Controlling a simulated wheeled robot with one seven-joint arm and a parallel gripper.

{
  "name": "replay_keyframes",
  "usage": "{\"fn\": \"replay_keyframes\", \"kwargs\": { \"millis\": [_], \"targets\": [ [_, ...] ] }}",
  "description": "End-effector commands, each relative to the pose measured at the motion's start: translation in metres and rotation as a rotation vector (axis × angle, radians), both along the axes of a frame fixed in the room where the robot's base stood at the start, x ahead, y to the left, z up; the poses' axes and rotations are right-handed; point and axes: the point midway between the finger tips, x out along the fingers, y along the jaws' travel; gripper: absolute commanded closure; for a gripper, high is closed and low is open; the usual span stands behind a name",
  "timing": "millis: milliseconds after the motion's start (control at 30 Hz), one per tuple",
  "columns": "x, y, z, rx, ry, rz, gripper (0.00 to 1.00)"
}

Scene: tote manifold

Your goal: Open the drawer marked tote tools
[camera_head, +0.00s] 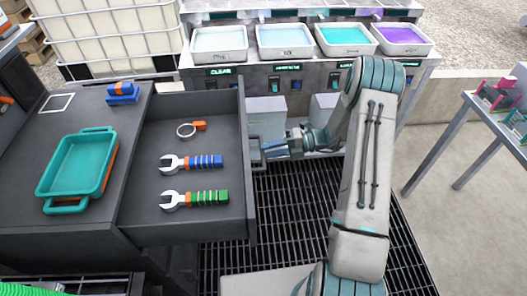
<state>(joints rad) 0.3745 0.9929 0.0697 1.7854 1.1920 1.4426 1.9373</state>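A dark grey drawer (140,226) stands pulled out to the right from the dark cabinet (95,225) at left. Its inside shows from above. It holds a wrench with a blue striped handle (205,161), a wrench with a green striped handle (208,198) and a metal ring with an orange tab (187,130). The drawer's outer front face and any marking on it are hidden from this view. My gripper (268,149) is just right of the drawer's front panel, with its fingers pointing left toward it. I see a small gap between them. The finger opening is too small to judge.
A teal tray (44,192) and a blue block with orange (121,92) sit on the cabinet top. Several white totes (220,44) line the bench at the back. A small table (475,100) stands at right. Dark floor grating (290,215) lies below the drawer.

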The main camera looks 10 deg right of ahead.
Motion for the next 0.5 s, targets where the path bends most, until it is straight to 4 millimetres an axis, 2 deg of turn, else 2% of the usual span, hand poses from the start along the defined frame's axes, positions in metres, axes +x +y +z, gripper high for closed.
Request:
{"fn": "replay_keyframes", "kwargs": {
  "millis": [33, 200, 333, 500],
  "targets": [
    [0.001, -0.013, 0.002, 0.000, -0.002, -0.006, 0.69],
    [-0.001, -0.053, 0.010, -0.001, -0.002, -0.005, 0.69],
    [-0.002, -0.078, 0.015, 0.000, -0.001, -0.004, 0.69],
    [-0.002, -0.100, 0.019, -0.001, -0.001, -0.003, 0.69]
  ]
}}
